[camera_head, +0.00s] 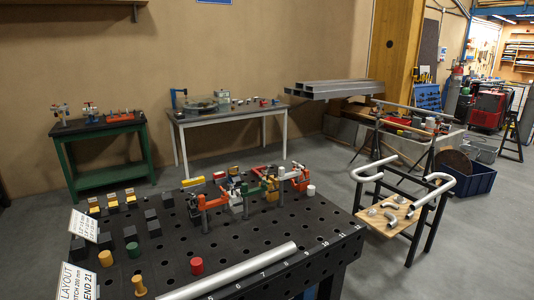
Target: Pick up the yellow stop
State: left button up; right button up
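Several short coloured pegs stand on the dark perforated table (225,245) at the near left. One is a yellow-orange cylinder (105,258). Another yellow-orange peg (139,286) with a wider foot stands nearer to me. A green peg (133,250) and a red peg (196,266) stand close by. I cannot tell from the picture which yellow piece is the stop. A yellow bar (193,181) lies at the table's far edge, and dark blocks with yellow tops (112,201) stand at its far left. Neither of my grippers is in view.
A long silver tube (230,273) lies along the front of the table. Signs (84,225) stand at the left edge. A bent-tube rack (405,190) stands to the right, with grey floor around it.

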aim_at(106, 259)
jog(key=u, duration=1.35)
